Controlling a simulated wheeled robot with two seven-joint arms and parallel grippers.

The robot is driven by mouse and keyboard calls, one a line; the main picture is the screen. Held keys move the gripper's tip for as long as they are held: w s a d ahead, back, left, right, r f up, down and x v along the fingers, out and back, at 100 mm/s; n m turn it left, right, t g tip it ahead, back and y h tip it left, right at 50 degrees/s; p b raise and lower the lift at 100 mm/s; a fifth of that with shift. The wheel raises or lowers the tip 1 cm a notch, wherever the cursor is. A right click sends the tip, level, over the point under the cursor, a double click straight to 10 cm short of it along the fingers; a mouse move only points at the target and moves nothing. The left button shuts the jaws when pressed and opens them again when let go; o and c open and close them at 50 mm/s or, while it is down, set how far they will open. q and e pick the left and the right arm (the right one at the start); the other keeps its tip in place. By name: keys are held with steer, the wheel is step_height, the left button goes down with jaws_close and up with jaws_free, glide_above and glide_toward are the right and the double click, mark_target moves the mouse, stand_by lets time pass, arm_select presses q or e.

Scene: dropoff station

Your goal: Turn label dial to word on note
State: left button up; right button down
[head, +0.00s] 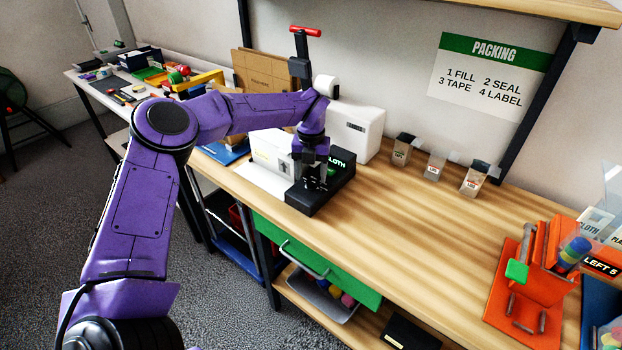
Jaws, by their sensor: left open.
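A black label unit (325,191) lies near the left part of the wooden bench, with green lit letters that appear to read CLOTH. My left gripper (314,178) points down over the unit's top, open, with its fingers around or just above the dial. The dial is mostly hidden by the fingers, and I cannot tell whether they touch it. No note with a single word is clearly readable by the unit. A card at the far right (589,222) shows a word ending in LOTH. My right gripper is out of view.
A white printer-like box (356,130) and a red-handled press (301,66) stand behind the unit. Several small bins line the back. An orange tape stand (541,270) is at right. A PACKING sign (490,75) hangs above. The bench middle is clear.

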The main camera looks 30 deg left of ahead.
mark_target(311, 181)
arm_select(q)
step_height(311, 181, up, 8)
steer(key=b, duration=0.1)
steer(key=shift+r, duration=0.2)
stand_by(0.3)
